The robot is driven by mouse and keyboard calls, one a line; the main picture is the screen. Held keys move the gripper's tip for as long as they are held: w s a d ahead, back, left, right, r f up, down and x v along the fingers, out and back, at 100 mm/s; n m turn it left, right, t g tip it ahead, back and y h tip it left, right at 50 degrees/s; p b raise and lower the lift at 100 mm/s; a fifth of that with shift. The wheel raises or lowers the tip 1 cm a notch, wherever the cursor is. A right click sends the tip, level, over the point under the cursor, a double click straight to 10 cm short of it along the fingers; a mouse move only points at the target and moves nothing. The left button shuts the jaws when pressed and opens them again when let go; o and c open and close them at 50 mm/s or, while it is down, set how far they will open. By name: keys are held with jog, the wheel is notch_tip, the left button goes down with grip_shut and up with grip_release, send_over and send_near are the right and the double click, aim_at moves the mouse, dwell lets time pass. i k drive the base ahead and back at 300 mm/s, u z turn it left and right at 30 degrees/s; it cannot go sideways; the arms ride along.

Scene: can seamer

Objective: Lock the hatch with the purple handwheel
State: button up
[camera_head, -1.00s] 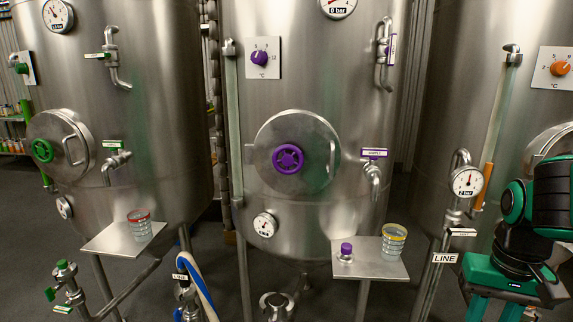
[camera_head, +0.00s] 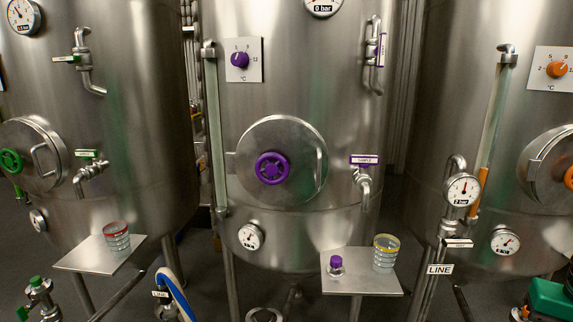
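The purple handwheel (camera_head: 272,168) sits at the centre of the round steel hatch (camera_head: 305,145) on the middle tank. The hatch lies against the tank front and looks closed, with a curved bar handle (camera_head: 319,168) at its right side. Whether it is locked cannot be told. My gripper is not in view.
A shelf (camera_head: 350,284) below the hatch holds a purple-capped item (camera_head: 336,266) and a yellow-rimmed beaker (camera_head: 385,253). A purple-tagged sample tap (camera_head: 363,180) juts out right of the hatch. Similar tanks stand left (camera_head: 130,130) and right (camera_head: 430,110), with green (camera_head: 11,161) and orange handwheels (camera_head: 569,178).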

aim_at(271, 168)
jog(key=u, duration=0.1)
jog(key=k, duration=0.95)
jog(key=u, duration=0.45)
jog(key=i, duration=1.05)
jog(key=z, duration=0.05)
